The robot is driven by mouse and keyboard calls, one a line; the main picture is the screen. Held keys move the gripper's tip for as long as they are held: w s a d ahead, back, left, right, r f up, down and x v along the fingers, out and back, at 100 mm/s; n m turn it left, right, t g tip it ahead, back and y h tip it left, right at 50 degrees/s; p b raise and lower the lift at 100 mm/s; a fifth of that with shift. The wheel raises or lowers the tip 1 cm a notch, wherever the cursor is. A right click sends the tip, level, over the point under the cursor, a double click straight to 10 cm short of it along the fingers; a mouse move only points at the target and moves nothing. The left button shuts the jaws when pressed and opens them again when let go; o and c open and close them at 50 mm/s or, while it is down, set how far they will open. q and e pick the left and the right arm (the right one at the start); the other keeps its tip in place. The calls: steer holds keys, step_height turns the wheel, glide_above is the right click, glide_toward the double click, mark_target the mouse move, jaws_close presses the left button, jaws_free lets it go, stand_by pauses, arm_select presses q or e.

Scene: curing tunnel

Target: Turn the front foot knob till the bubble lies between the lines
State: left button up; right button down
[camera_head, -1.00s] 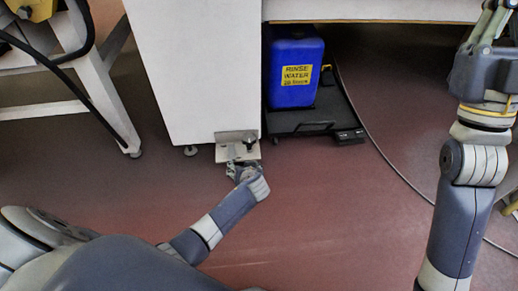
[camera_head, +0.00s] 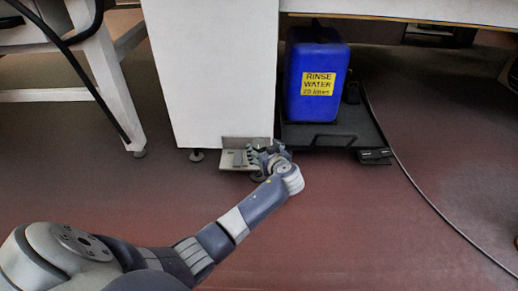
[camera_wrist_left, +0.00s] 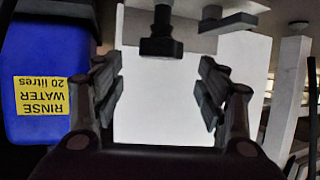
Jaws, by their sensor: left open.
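The front foot knob (camera_wrist_left: 161,44) is dark, on a short stem, at the top middle of the left wrist view. My left gripper (camera_wrist_left: 158,92) is open and empty, and its two fingers stand apart, with the knob beyond the gap between them. In the head view the left gripper (camera_head: 268,156) is at the right end of the foot's metal bracket (camera_head: 234,160) and hides the knob. Whether the fingers touch the knob cannot be told. No bubble or lines can be made out. My right gripper is not in view.
A white cabinet (camera_head: 212,75) rises behind the bracket. A blue rinse water canister (camera_head: 313,60) stands on a black tray (camera_head: 318,136) just to the right. A cable (camera_head: 420,205) curves over the red floor (camera_head: 335,225). A white frame leg (camera_head: 108,92) stands at left.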

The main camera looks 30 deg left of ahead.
mark_target(258, 144)
arm_select(q)
steer(key=b+x, duration=0.3)
steer(key=x, duration=0.3)
steer(key=shift+f+b, duration=0.3)
steer(key=shift+b, duration=0.1)
steer(key=shift+w+a, duration=0.35)
steer(key=shift+a, duration=0.05)
steer(key=shift+c, duration=0.3)
steer(key=c, duration=1)
